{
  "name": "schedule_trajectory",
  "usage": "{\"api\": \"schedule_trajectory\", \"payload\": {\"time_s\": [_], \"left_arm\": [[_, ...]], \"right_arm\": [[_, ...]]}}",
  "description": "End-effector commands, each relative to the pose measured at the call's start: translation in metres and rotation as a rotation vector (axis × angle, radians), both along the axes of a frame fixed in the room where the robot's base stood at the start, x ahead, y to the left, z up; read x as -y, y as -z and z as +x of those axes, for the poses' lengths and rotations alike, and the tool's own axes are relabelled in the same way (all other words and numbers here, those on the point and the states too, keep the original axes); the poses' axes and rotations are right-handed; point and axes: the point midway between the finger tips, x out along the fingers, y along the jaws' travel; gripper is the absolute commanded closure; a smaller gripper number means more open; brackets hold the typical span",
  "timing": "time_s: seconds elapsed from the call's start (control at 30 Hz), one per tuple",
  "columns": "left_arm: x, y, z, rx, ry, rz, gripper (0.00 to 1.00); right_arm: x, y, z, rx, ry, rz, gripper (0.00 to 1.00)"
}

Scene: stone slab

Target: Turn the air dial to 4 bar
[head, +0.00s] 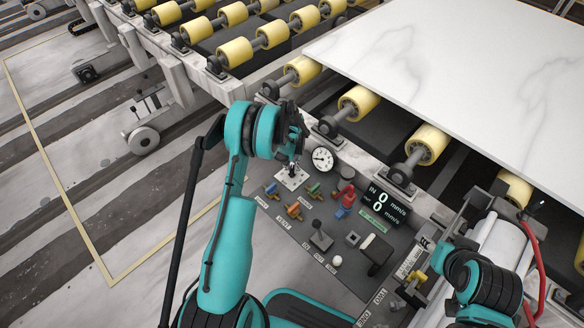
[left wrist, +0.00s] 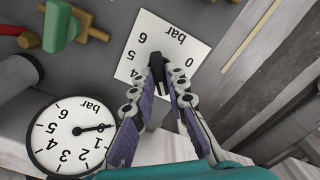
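The air dial is a black knob (left wrist: 157,68) on a square white plate marked "bar" (left wrist: 135,58) with numbers up to 6. The plate (head: 291,178) also shows in the head view, below my left gripper (head: 292,158). In the left wrist view, my left gripper's fingertips (left wrist: 164,80) are at the knob, one on each side. I cannot tell whether they press on it. The knob's exact setting is partly hidden. A round pressure gauge (left wrist: 72,136) beside the plate has its needle near 0. My right gripper (head: 412,285) is at the lower right, its fingers unclear.
The grey panel holds several coloured valves (head: 293,211), a lever (head: 320,238), a red knob (head: 346,195) and a display reading 0 (head: 384,203). Yellow rollers (head: 427,144) and a white stone slab (head: 470,75) lie behind.

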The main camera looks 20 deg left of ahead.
Motion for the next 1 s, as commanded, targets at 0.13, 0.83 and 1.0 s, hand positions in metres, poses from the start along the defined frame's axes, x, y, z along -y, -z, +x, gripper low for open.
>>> {"api": "schedule_trajectory", "payload": {"time_s": [0.13, 0.83, 1.0], "left_arm": [[0.0000, -0.0001, 0.0000, 0.000, 0.000, 0.000, 1.00], [0.0002, 0.0000, 0.0001, 0.000, 0.297, 0.000, 1.00], [0.0003, 0.0000, 0.0000, 0.000, 0.460, 0.000, 1.00]], "right_arm": [[0.0000, 0.0000, 0.0000, 0.000, 0.000, 0.000, 0.60], [0.0000, 0.0001, 0.0000, 0.000, 0.000, 0.000, 0.60], [0.0000, 0.0001, 0.0000, 0.000, 0.000, 0.000, 0.60]]}}
